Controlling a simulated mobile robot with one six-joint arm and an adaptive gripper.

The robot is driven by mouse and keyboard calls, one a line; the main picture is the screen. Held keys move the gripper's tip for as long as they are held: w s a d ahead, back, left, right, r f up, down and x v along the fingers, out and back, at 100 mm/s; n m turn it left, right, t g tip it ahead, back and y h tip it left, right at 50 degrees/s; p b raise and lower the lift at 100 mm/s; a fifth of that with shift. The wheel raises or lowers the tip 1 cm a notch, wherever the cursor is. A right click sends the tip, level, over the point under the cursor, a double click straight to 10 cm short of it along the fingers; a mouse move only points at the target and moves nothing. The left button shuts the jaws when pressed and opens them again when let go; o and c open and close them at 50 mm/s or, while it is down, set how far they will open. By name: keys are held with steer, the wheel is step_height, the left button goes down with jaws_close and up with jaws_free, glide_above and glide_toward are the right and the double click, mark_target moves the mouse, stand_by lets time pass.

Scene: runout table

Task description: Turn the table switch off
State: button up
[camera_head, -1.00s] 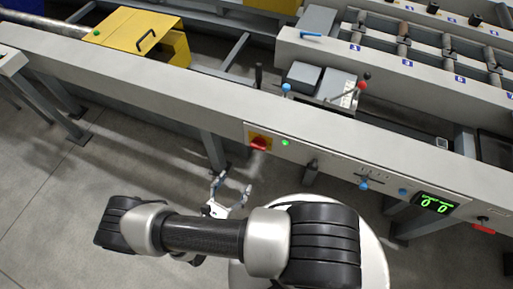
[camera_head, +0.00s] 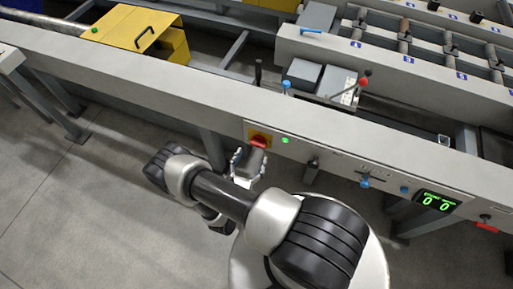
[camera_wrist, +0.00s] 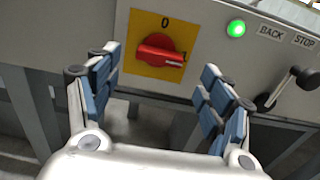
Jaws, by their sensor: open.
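The table switch (camera_wrist: 162,52) is a red rotary knob on a yellow plate (camera_wrist: 140,72) marked "0" above it. In the wrist view its handle lies roughly sideways, between the fingertips in the picture. The switch also shows on the table's front panel in the head view (camera_head: 259,141). A green lamp (camera_wrist: 236,28) is lit to its right. My gripper (camera_wrist: 158,85) is open and empty, with blue-padded fingers spread either side below the knob. It also shows just below the switch in the head view (camera_head: 249,165). I see no contact with the knob.
A black lever (camera_wrist: 290,90) sticks out right of the switch, by the "BACK" and "STOP" labels. A table leg (camera_head: 213,148) stands left below the panel.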

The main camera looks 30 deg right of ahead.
mark_target(257, 146)
steer(key=b+x, duration=0.1)
steer(key=x, duration=0.4)
steer(key=shift+w+d, duration=0.2)
steer(key=shift+d, duration=0.05)
steer(key=c, duration=1.1)
